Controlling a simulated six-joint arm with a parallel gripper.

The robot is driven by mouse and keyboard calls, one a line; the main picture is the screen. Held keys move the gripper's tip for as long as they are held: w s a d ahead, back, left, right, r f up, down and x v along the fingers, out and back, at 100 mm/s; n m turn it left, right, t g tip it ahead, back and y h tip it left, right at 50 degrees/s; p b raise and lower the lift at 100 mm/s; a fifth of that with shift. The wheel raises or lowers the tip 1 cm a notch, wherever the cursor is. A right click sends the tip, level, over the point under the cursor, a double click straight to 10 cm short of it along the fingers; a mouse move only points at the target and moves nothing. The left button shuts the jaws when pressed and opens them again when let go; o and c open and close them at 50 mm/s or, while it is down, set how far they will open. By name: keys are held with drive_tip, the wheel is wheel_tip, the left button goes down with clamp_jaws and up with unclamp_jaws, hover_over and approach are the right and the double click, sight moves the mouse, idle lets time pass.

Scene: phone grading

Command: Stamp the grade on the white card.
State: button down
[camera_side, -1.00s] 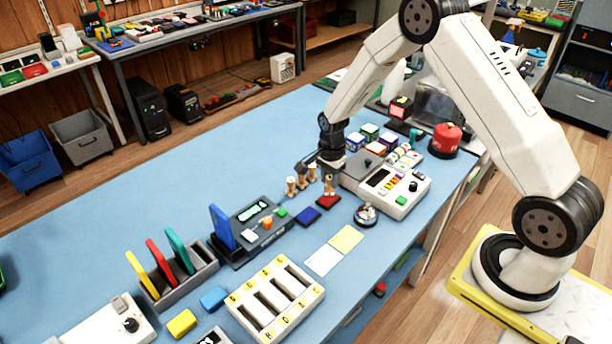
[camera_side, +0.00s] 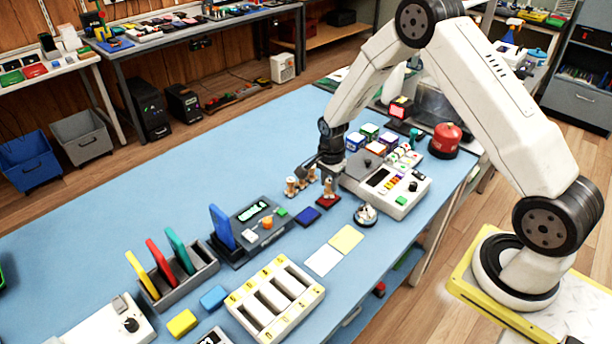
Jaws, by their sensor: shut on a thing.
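The blank white card (camera_side: 323,261) lies flat on the blue bench, beside a pale yellow card (camera_side: 346,239) that lies behind it to the right. My gripper (camera_side: 329,172) is shut on a wooden-handled stamp (camera_side: 328,188) and holds it upright over the red ink pad (camera_side: 327,202). The stamp's foot appears to be on the pad, but its contact is too small to be sure. A blue ink pad (camera_side: 307,215) lies just left of the red one. Several other wooden stamps (camera_side: 291,187) stand to the left of my gripper.
A white device with buttons (camera_side: 400,199) stands right of my gripper, and a small round dish (camera_side: 366,214) sits before it. A dark device with a green display (camera_side: 250,225) and a cream slotted tray (camera_side: 275,298) stand to the left. Bench around the white card's front right is clear.

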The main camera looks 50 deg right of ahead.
drive_tip(key=shift+f, duration=0.5)
idle(1.2)
drive_tip(key=shift+r, duration=3.5)
drive_tip(key=shift+s+a, duration=0.15)
drive_tip(key=shift+a, duration=0.35)
drive_tip(key=s+a, duration=1.1)
drive_tip(key=a, duration=0.3)
drive_tip(key=shift+s+a+f, duration=0.3)
drive_tip(key=shift+s+f, duration=0.1)
drive_tip(key=shift+f, duration=0.05)
drive_tip(key=shift+f, duration=0.25)
